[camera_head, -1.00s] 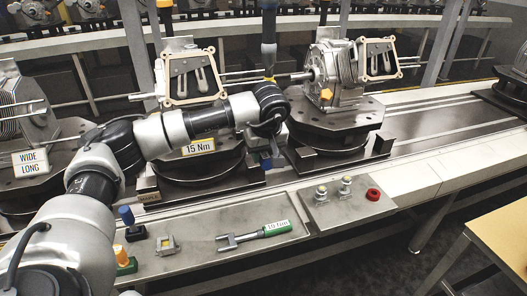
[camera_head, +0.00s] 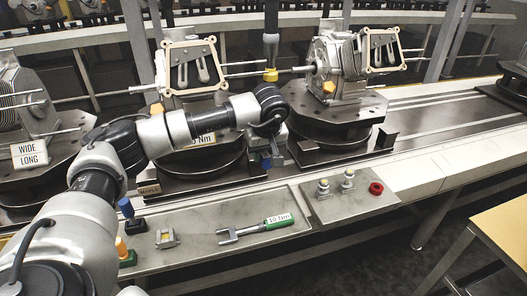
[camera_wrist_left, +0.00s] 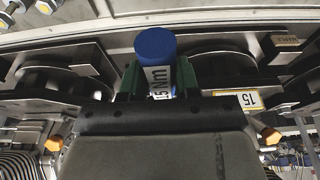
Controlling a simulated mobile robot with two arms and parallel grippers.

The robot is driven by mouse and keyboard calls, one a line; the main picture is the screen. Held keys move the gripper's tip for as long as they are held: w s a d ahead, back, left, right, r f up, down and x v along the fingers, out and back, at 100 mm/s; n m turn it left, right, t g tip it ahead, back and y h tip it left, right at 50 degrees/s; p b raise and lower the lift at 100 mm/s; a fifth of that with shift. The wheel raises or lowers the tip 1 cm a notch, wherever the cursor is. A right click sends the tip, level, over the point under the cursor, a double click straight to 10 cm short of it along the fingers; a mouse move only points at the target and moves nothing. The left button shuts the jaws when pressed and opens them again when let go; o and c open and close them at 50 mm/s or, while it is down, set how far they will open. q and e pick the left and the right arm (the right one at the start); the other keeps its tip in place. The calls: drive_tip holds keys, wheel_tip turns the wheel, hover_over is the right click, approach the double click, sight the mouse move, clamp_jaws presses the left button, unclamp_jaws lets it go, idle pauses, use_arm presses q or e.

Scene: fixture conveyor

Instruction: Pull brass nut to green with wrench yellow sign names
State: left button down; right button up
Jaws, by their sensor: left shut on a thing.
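My left gripper (camera_head: 266,156) is over the conveyor's near edge, mostly hidden behind its own wrist. It is shut on a blue-handled wrench; the blue handle end (camera_wrist_left: 155,46), with a white 15 Nm label, shows in the left wrist view. The wrench's far end is hidden. A yellow-edged sign (camera_head: 208,139) on the middle fixture is partly covered by my arm; its "15" shows in the left wrist view (camera_wrist_left: 250,99). Orange-yellow hex pieces sit on the left engine (camera_head: 157,109) and right engine (camera_head: 328,87); I cannot tell which is the brass nut. My right gripper is not in view.
A green-handled 10 Nm wrench (camera_head: 262,227) lies on the near tray (camera_head: 205,248). Beside it stand a blue-topped holder (camera_head: 128,212) and an orange-topped one (camera_head: 123,250). A panel (camera_head: 350,204) carries a red button (camera_head: 376,188). A dark vertical rod (camera_head: 271,35) hangs above the fixtures.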

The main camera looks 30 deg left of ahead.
use_arm(q)
drive_tip(key=shift+w+a, duration=0.75)
drive_tip(key=shift+a, duration=0.15)
drive_tip(key=shift+w+a, duration=0.7)
drive_tip(key=shift+a, duration=0.2)
idle(0.9)
drive_tip(key=shift+a, duration=0.1)
drive_tip(key=shift+s+a+m, duration=0.9)
drive_tip(key=shift+s+m, duration=0.1)
drive_tip(key=shift+s, duration=0.1)
drive_tip(key=shift+a, duration=0.1)
drive_tip(key=shift+s+a+m+t+h+p, duration=0.4)
drive_tip(key=shift+s+a+m, duration=0.45)
drive_tip(key=shift+a+m, duration=0.2)
drive_tip(key=shift+a, duration=0.1)
drive_tip(key=shift+s+a+f+m+h, duration=0.15)
drive_tip(key=shift+s+a+m, duration=0.2)
drive_tip(key=shift+a+m, duration=0.25)
drive_tip(key=shift+s+a+m+h, duration=0.15)
drive_tip(key=shift+s+a+m, duration=0.25)
drive_tip(key=shift+a, duration=0.25)
